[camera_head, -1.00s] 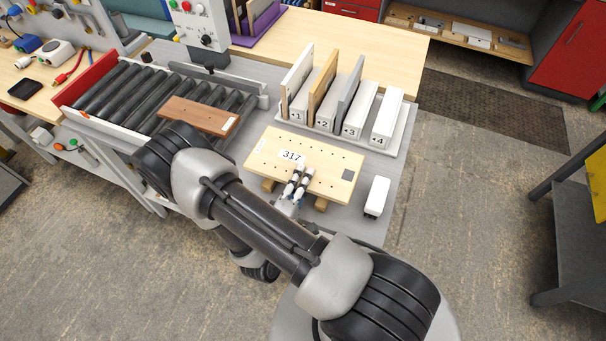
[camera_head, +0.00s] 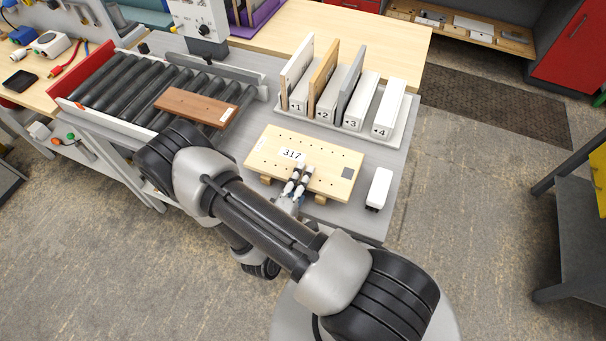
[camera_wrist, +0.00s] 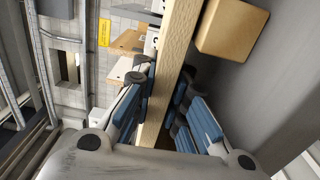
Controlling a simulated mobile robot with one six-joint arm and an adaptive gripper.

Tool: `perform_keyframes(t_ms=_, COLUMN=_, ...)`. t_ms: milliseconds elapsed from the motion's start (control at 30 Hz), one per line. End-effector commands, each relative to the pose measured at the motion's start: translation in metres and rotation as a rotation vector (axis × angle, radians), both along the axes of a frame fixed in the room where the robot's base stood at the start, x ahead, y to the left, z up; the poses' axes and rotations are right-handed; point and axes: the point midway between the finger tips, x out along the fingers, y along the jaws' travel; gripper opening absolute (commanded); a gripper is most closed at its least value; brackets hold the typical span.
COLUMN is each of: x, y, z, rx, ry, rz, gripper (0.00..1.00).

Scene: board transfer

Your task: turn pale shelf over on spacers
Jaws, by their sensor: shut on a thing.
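The pale shelf (camera_head: 322,165) lies flat with its holed face up, carrying a 317 label and a dark square near its right end. It rests on wooden spacers (camera_head: 320,199) on the grey table; one spacer block (camera_wrist: 232,28) also shows in the wrist view. My gripper (camera_head: 297,180) is at the shelf's near long edge. In the wrist view its blue-padded fingers (camera_wrist: 160,118) are on either side of the shelf's edge (camera_wrist: 166,80), shut on it. The lower finger is hidden in the head view.
A brown board (camera_head: 197,106) lies on the roller conveyor (camera_head: 120,85) at left. A rack (camera_head: 398,140) with numbered slots holds upright boards behind the shelf. A small white device (camera_head: 379,188) stands just right of the shelf.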

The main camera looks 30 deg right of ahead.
Motion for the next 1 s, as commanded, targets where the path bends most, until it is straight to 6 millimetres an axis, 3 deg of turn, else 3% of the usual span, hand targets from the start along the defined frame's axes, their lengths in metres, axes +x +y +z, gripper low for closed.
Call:
perform_keyframes(t_ms=200, x=0.0001, y=0.0001, z=-0.0031, rx=-0.002, ry=-0.003, rz=0.000, gripper=0.00)
perform_keyframes(t_ms=233, x=0.0002, y=0.0001, z=-0.0024, rx=-0.002, ry=-0.003, rz=0.000, gripper=0.15)
perform_keyframes(t_ms=567, x=0.0001, y=0.0001, z=-0.0028, rx=0.000, ry=0.000, rz=0.000, gripper=0.37)
perform_keyframes(t_ms=667, x=0.0000, y=0.0000, z=-0.0033, rx=0.001, ry=0.001, rz=0.000, gripper=0.37)
perform_keyframes(t_ms=700, x=-0.0002, y=0.0000, z=-0.0043, rx=0.003, ry=0.003, rz=0.000, gripper=0.32)
perform_keyframes(t_ms=800, x=-0.0003, y=-0.0001, z=-0.0047, rx=0.003, ry=0.004, rz=0.000, gripper=0.38)
perform_keyframes(t_ms=1000, x=-0.0005, y=-0.0002, z=-0.0053, rx=0.004, ry=0.004, rz=0.000, gripper=0.38)
